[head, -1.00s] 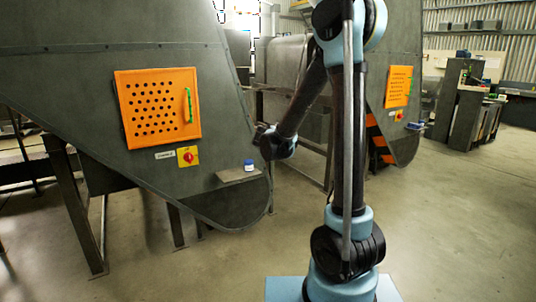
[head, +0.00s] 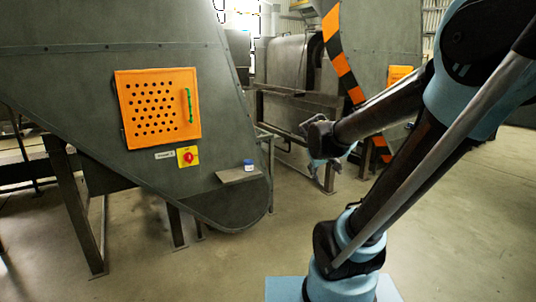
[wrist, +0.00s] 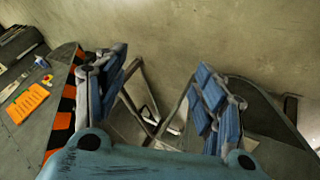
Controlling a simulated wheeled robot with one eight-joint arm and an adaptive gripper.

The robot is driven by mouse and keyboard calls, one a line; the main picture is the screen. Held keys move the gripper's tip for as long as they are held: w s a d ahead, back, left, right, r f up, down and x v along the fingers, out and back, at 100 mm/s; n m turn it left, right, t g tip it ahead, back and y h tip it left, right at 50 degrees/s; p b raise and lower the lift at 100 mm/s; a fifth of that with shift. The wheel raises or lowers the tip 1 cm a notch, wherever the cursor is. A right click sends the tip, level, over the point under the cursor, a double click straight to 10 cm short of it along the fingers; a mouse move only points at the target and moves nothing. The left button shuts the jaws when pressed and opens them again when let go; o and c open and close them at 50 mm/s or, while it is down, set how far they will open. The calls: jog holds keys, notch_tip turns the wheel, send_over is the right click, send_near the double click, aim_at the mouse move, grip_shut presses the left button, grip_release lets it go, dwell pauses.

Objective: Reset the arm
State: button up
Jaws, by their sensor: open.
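My gripper (head: 327,143) is at the end of my raised, bent arm, right of the near grey machine (head: 80,65) and in front of the steel housing behind. In the wrist view my gripper (wrist: 163,95) is open. Its two blue-padded fingers are spread wide with nothing held between them. Concrete floor and parts of machinery show past the fingers.
The near machine carries an orange perforated panel (head: 158,108), a red switch on a yellow plate (head: 188,157) and a small shelf (head: 238,174) with a white, blue-topped jar (head: 248,165). Another machine with orange-black stripes (head: 345,70) stands behind. Floor (head: 230,265) is clear in front.

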jog(key=s+a+f+m+g+y, duration=0.1)
jog(key=s+f, duration=0.3)
jog(key=s, duration=0.6)
jog(key=s+a+f+m+g+y, duration=0.1)
jog(key=s+f+g+y, duration=0.1)
jog(key=s, duration=0.7)
jog(key=shift+s+a+f+g+y, duration=0.4)
jog(key=shift+f+g, duration=0.2)
jog(key=shift+f, duration=0.35)
jog(key=shift+w, duration=0.1)
jog(key=shift+w+f, duration=0.2)
jog(key=shift+w, duration=0.25)
